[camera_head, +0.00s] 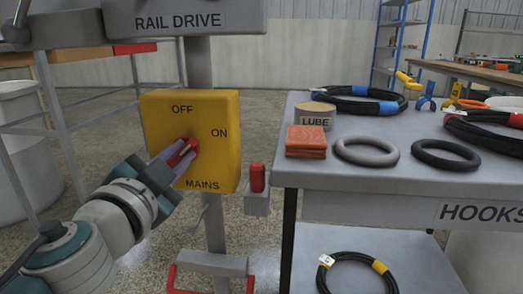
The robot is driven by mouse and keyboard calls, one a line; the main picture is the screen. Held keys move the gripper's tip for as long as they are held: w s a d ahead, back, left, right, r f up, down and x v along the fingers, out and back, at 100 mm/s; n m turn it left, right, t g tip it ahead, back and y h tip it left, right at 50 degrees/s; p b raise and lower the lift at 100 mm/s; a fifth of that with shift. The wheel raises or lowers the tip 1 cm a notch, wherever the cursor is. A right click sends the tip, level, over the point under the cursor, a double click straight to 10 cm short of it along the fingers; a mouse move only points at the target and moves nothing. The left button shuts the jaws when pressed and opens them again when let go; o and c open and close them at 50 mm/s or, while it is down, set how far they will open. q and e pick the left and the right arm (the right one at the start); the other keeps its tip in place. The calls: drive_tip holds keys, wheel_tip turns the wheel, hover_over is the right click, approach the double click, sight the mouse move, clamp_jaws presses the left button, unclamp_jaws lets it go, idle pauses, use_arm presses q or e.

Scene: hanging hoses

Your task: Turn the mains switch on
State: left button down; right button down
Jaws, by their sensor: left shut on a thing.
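The mains switch is a yellow box (220,165) on a grey post, marked OFF at the top, ON at the right and MAINS at the bottom. Its red handle (184,152) sits in the middle of the front face and slants up to the right. My left gripper (176,156) reaches in from the lower left and is shut on the red handle, with its fingers on either side. The fingers hide part of the handle. My right gripper is not in view.
A grey table (318,180) at the right holds a LUBE tin (316,117), orange cloths (306,142), rings and coiled hoses. A red-capped part (257,178) sits beside the yellow box. A RAIL DRIVE panel (180,20) is above. A white bin (20,150) stands left.

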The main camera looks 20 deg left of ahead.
use_arm(q)
drive_tip(key=m, duration=0.4)
drive_tip(key=shift+d+f+m+b, duration=0.1)
drive_tip(key=shift+f+m+b, duration=0.05)
drive_tip(key=shift+m+b, duration=0.2)
drive_tip(key=shift+f+m, duration=0.2)
drive_tip(key=shift+m, duration=1.95)
drive_tip(key=c, duration=0.8)
unclamp_jaws()
drive_tip(key=shift+c, duration=0.2)
